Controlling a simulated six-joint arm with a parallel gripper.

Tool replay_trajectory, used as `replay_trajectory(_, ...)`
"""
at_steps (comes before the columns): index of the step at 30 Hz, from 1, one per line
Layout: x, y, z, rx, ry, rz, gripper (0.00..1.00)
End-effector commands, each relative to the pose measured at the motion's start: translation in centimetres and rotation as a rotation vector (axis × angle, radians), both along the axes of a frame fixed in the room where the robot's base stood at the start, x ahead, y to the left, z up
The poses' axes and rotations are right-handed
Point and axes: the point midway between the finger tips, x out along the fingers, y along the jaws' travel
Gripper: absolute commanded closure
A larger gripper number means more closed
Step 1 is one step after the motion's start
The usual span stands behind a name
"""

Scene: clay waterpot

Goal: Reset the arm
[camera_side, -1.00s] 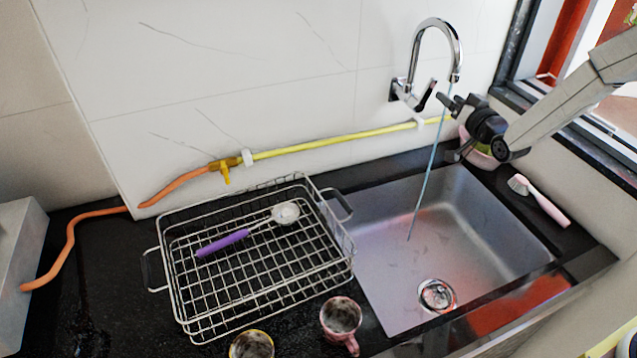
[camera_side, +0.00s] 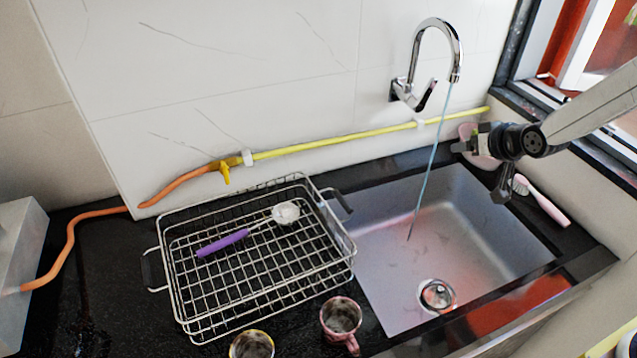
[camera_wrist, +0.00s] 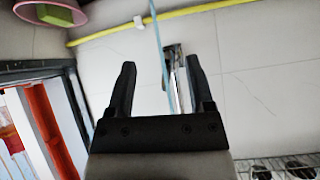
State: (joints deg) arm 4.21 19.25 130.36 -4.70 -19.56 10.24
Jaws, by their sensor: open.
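My gripper (camera_wrist: 160,64) is open and empty in the wrist view, its two black fingers spread apart. In the side view my dark wrist and gripper are above the sink's far right corner, to the right of the faucet (camera_side: 442,50) and apart from it. The finger shapes are hard to make out there. A thin bluish water stream (camera_side: 428,170) runs from the faucet into the steel sink (camera_side: 470,235). In the wrist view the stream and part of the faucet (camera_wrist: 174,70) appear between the fingers, farther off.
A pink bowl (camera_side: 467,130) sits close behind my gripper, also in the wrist view (camera_wrist: 48,14). A brush (camera_side: 545,204) lies on the right ledge. A wire rack (camera_side: 215,290) holds a purple-handled utensil (camera_side: 224,243). Two mugs stand in front. A yellow hose (camera_side: 340,140) lines the wall.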

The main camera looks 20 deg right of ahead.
Motion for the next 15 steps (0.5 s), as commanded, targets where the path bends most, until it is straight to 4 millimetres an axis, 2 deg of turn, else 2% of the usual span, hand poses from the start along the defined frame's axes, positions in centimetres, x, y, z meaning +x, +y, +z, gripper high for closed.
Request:
replay_trajectory(12,-12.8,2.2,-1.7,-0.049,0.459,0.095,0.32)
replay_trajectory(15,-15.3,2.6,-1.9,-0.052,0.542,0.116,0.32)
